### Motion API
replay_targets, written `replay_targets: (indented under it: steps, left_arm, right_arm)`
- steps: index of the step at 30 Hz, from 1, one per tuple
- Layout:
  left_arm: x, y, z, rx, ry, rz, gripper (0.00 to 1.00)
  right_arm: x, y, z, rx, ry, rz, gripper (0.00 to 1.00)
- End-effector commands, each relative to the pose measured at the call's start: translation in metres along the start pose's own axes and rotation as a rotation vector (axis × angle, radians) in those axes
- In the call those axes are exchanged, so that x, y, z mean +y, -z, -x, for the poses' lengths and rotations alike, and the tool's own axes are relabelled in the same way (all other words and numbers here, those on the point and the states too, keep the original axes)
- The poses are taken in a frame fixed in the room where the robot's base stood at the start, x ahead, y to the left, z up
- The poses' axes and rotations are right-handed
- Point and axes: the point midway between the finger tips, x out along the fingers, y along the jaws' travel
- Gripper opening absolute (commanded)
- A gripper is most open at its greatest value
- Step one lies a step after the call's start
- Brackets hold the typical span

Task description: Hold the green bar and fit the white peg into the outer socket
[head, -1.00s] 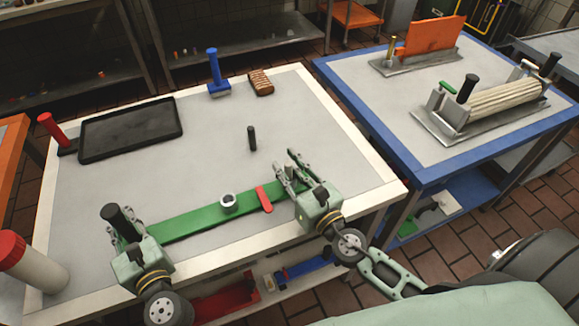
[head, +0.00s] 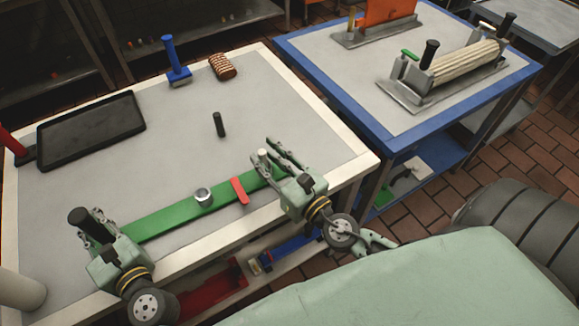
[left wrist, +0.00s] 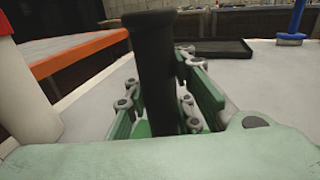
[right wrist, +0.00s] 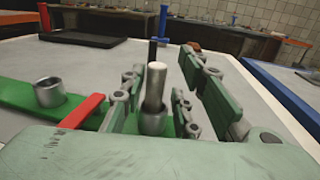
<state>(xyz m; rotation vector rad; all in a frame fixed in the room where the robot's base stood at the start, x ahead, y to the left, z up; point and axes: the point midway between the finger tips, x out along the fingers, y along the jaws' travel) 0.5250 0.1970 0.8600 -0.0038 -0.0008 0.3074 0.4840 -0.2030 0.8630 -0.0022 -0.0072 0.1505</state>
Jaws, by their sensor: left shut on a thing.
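The green bar (head: 155,218) lies flat along the table's front part, between my two grippers. My left gripper (head: 88,229) is shut on the black handle (left wrist: 155,70) at the bar's left end. The white peg (right wrist: 155,85) stands nearly upright, its lower end in the grey outer socket (right wrist: 153,123) at the bar's right end. How deep it sits is unclear. My right gripper (right wrist: 160,100) is open, its fingers on either side of the peg with gaps showing. An empty grey socket (head: 204,197) and a red lever (head: 239,190) sit further along the bar.
A black tray (head: 90,128), a blue-handled tool (head: 175,62), a brown striped piece (head: 222,67) and a black upright pin (head: 219,124) stand on the table behind the bar. A blue-edged table (head: 330,55) with a roller device is at the right.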

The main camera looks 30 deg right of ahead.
Motion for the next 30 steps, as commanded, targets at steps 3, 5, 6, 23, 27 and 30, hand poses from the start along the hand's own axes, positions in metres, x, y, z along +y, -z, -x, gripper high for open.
replay_targets:
  steps: [3,5,6,23,27,30]
  left_arm:
    - [0.003,-0.002,-0.002,-0.006,-0.009,0.001,0.00]
    - [0.003,-0.002,-0.001,-0.005,-0.007,0.001,0.00]
    - [0.002,-0.002,-0.001,-0.004,-0.006,0.000,0.00]
    - [0.000,0.000,0.000,0.000,0.001,-0.003,0.00]
    - [0.000,0.000,0.000,0.000,0.001,-0.004,0.00]
    - [0.000,0.000,0.000,0.000,0.001,-0.004,0.00]
  right_arm:
    - [0.000,0.011,0.033,0.025,-0.003,0.003,0.34]
    - [-0.001,0.011,0.045,0.025,-0.002,0.004,0.34]
    - [-0.001,0.009,0.053,0.022,-0.002,0.003,0.34]
    - [0.000,0.004,0.086,0.011,0.000,-0.001,0.34]
    - [0.000,0.004,0.086,0.011,0.000,-0.001,0.34]
    - [0.000,0.004,0.086,0.011,0.000,-0.001,0.34]
